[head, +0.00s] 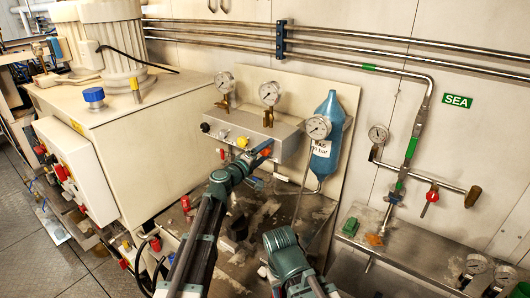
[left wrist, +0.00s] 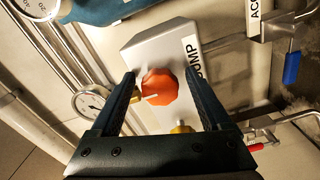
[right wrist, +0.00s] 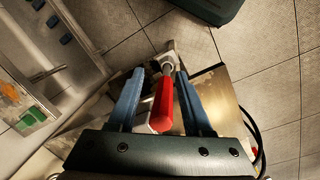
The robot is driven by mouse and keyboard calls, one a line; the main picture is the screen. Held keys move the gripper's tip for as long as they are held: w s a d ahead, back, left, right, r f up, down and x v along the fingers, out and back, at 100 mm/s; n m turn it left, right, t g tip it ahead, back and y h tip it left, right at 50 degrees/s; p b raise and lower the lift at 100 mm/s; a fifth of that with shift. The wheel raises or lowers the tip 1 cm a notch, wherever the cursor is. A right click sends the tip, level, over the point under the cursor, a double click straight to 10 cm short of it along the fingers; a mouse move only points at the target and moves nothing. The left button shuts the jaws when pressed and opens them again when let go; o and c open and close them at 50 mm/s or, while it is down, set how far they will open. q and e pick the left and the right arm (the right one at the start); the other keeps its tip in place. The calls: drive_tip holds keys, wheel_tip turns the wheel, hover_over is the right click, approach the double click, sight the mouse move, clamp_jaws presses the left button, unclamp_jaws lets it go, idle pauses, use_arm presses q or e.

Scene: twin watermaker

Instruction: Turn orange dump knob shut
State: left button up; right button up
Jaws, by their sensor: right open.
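The orange dump knob (left wrist: 160,92) sits on the face of a grey box (left wrist: 148,42) beside a "DUMP" label (left wrist: 193,62). A white line marks the knob's face. My left gripper (left wrist: 160,76) is open, with one finger on either side of the knob in the left wrist view. I cannot tell whether the fingers touch it. In the head view my left gripper (head: 262,152) is at the right end of the grey box and mostly hides the knob. My right gripper (right wrist: 158,75) is open, low down, with a red handle (right wrist: 165,100) showing between its fingers.
A blue bottle (head: 328,130) and round gauges (head: 269,93) stand close around the box. A yellow knob (left wrist: 181,128) is close to the orange one. A blue-handled valve (left wrist: 291,67) is at the right. Steel pipes (head: 400,53) run along the wall.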

use_arm(q)
drive_tip(key=v, duration=1.3)
drive_tip(key=shift+s+a, duration=0.25)
drive_tip(key=shift+s, duration=0.1)
